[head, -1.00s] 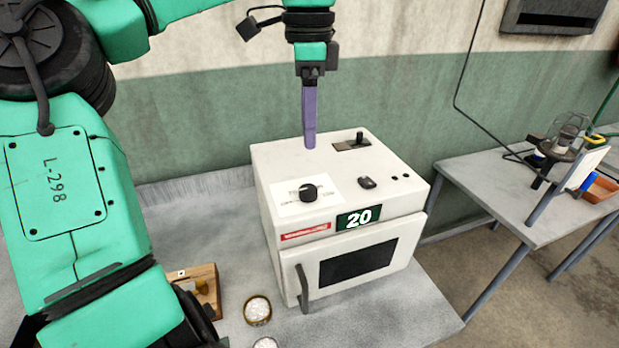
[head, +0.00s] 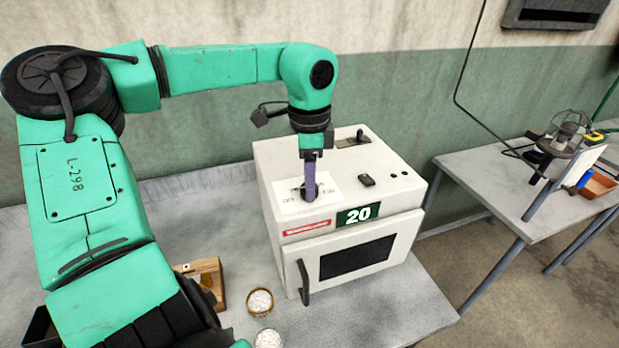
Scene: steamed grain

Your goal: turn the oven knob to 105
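The white oven (head: 277,257) stands on the grey table, and its green display (head: 358,215) reads 20. Its black knob (head: 301,191) sits on a white dial label (head: 288,207) on the oven's top and is partly hidden by my gripper. My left gripper (head: 310,193) points straight down with its purple fingers at the knob. I see the fingers edge-on, so I cannot tell whether they are apart or closed on it. My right gripper does not show.
A black lever switch (head: 353,141) and a small black button (head: 366,180) are also on the oven's top. Bowls of white grain (head: 259,302) and a wooden box (head: 208,285) stand left of the oven door. A second table (head: 487,184) with equipment is at the right.

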